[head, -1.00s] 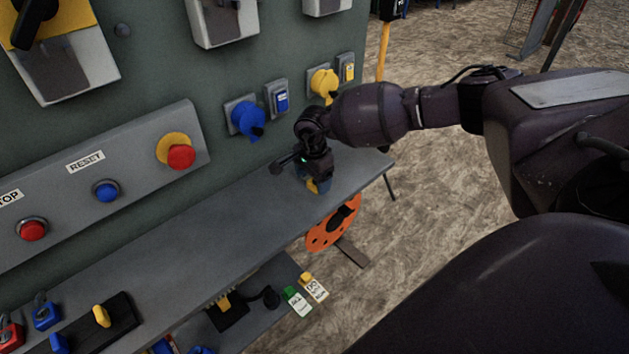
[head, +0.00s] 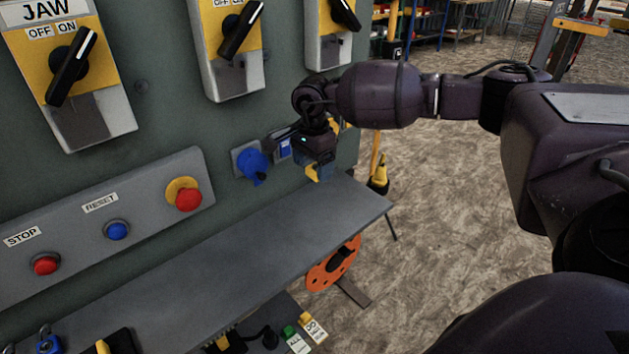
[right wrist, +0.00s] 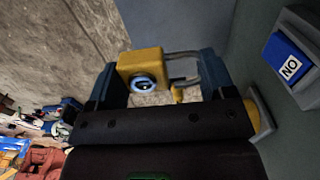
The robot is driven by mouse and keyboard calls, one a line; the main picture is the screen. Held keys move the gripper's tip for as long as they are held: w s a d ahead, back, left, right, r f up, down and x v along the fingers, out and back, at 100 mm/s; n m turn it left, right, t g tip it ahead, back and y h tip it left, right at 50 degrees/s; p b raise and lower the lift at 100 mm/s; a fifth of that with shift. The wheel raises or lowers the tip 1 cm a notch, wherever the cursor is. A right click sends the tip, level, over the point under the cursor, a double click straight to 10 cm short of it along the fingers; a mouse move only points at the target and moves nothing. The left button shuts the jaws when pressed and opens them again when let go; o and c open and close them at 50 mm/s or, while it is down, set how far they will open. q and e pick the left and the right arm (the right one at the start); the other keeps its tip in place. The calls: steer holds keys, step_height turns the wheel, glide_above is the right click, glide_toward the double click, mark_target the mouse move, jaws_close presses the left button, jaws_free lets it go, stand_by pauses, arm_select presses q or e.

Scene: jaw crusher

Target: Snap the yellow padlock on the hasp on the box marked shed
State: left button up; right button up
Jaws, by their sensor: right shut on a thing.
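My right gripper (head: 316,172) is in front of the grey-green panel in the head view, above the right end of the grey shelf. It is shut on the yellow padlock (head: 311,173). In the right wrist view the padlock (right wrist: 141,64) sits between the two blue fingers, its round keyhole face showing and its metal shackle pointing right; I cannot tell whether the shackle is open. A switch box marked JAW (head: 66,75) and two more switch boxes (head: 233,50) (head: 330,35) are on the panel.
The shelf (head: 220,245) has a clear top below the gripper. A blue plug (head: 252,165) sticks out beside the gripper. The button console (head: 105,215) is at left, and an orange disc (head: 333,263) hangs below the shelf. A blue NO sign (right wrist: 289,62) shows in the wrist view.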

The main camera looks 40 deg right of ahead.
steer(key=shift+r, duration=0.7)
steer(key=shift+s+d+f, duration=0.1)
steer(key=shift+s+f, duration=0.05)
steer(key=shift+s, duration=0.05)
steer(key=s+f, duration=0.1)
steer(key=f+t, duration=0.1)
steer(key=s+f+t, duration=0.1)
steer(key=f, duration=0.1)
steer(key=shift+s, duration=0.3)
steer(key=w+d+r+t, duration=0.1)
steer(key=d+r+t, duration=0.3)
steer(key=r, duration=0.4)
steer(key=w+d+r+t, duration=0.1)
steer(key=d+r+t, duration=0.4)
steer(key=r+t, duration=0.1)
steer(key=w+d+r+t+y, duration=0.1)
steer(key=d+r+t, duration=0.4)
steer(key=r, duration=0.4)
steer(key=shift+r+t+p, duration=0.35)
steer(key=shift+t+p, duration=0.05)
steer(key=shift+t, duration=0.1)
